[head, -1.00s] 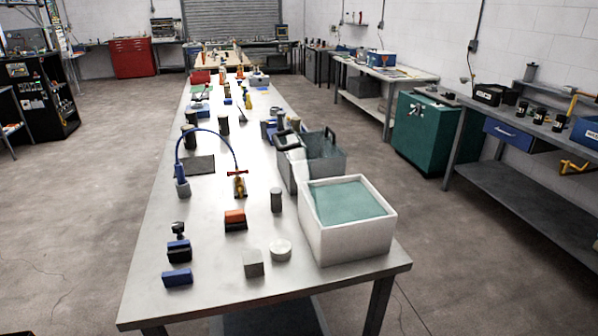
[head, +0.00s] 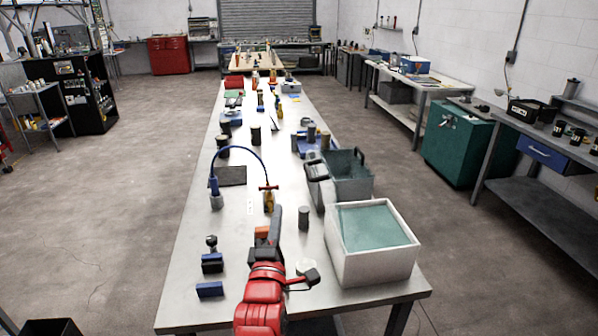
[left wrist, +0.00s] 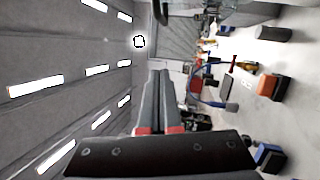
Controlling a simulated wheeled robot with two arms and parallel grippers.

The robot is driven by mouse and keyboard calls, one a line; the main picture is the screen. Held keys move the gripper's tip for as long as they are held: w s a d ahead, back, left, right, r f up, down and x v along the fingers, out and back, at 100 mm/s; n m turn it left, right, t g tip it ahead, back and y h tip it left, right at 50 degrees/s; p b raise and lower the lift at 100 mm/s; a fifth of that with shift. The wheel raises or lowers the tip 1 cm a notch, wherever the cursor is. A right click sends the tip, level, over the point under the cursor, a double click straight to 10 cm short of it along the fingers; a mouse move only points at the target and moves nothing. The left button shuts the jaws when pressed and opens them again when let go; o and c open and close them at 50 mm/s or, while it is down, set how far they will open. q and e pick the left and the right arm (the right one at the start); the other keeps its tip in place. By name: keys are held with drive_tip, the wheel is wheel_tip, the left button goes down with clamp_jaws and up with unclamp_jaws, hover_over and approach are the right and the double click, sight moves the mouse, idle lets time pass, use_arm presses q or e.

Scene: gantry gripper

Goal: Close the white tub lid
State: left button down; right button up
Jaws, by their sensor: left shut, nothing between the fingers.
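A square white tub (head: 372,264) stands at the right front of the long table, with a flat teal surface (head: 374,227) inside its rim. I cannot make out a separate lid on it. A small round white tub-like piece (head: 306,265) lies to its left, partly hidden by my left wrist. My left gripper (head: 277,211) reaches over the table's front, left of the square tub and apart from it. Its dark fingers are together and empty, as the left wrist view (left wrist: 160,73) shows. My right gripper is out of view.
A grey open bin (head: 347,178) with a handle stands behind the square tub. A dark cylinder (head: 304,217), an orange-topped block (head: 262,232) and blue blocks (head: 210,290) stand near the arm. A blue curved hose (head: 240,148) arches farther back.

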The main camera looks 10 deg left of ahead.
use_arm(q)
drive_tip(key=w+d+r+n+g+p, duration=0.1)
drive_tip(key=w+d+r+n+p, duration=0.1)
drive_tip(key=w+p, duration=0.4)
drive_tip(key=w+d, duration=0.1)
drive_tip(key=w, duration=0.4)
drive_tip(key=shift+d+r+g+p, duration=0.15)
drive_tip(key=shift+d+g+p, duration=0.15)
drive_tip(key=shift+g, duration=0.1)
drive_tip(key=shift+a, duration=0.1)
